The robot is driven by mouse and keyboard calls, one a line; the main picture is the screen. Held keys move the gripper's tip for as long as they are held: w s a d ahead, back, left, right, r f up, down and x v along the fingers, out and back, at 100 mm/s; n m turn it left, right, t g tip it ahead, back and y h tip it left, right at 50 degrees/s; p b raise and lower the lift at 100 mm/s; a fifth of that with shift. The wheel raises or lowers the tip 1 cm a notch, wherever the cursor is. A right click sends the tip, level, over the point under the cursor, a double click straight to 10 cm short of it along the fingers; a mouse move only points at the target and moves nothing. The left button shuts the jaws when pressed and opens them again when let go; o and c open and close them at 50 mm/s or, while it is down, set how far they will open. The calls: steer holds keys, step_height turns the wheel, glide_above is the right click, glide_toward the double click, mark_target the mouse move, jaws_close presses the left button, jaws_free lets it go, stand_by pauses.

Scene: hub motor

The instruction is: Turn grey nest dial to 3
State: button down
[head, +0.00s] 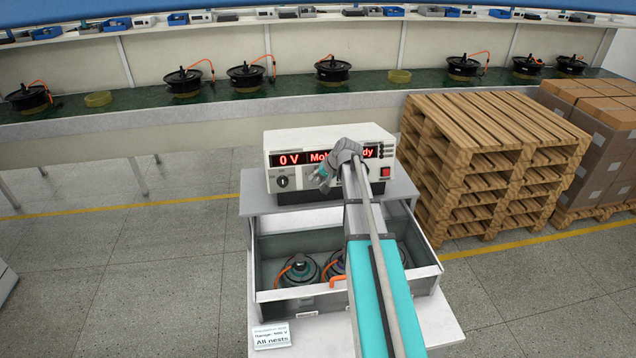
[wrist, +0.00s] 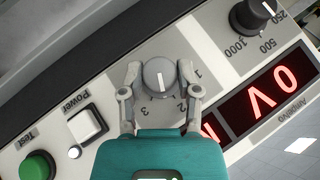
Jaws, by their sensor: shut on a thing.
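The grey nest dial (wrist: 158,80) is on the light front panel of the test unit, seen in the wrist view. My gripper (wrist: 158,70) is shut on the dial, one finger on each side. In the head view my gripper (head: 322,178) is at the front of the test unit (head: 283,144) and hides the dial.
A black range dial (wrist: 254,14) and a red display (wrist: 268,100) reading 0 V sit to the right in the wrist view. A white power switch (wrist: 88,122) and green test button (wrist: 38,166) are at left. An open drawer (head: 300,294) with motors is below; wooden pallets (head: 485,165) stand right.

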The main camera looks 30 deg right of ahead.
steer(key=m+t+y+b, duration=0.1)
steer(key=b, duration=0.1)
steer(key=f+m+t+y+b, duration=0.1)
steer(key=y+b, duration=0.1)
steer(key=shift+s+d, duration=0.15)
steer(key=shift+r+m+t+y+b, duration=0.25)
steer(key=shift+m+t+y+b, duration=0.6)
steer(key=shift+b, duration=0.45)
steer(key=shift+c, duration=1.5)
jaws_free()
steer(key=shift+r, duration=0.1)
steer(key=shift+r+p, duration=0.15)
steer(key=shift+p, duration=0.4)
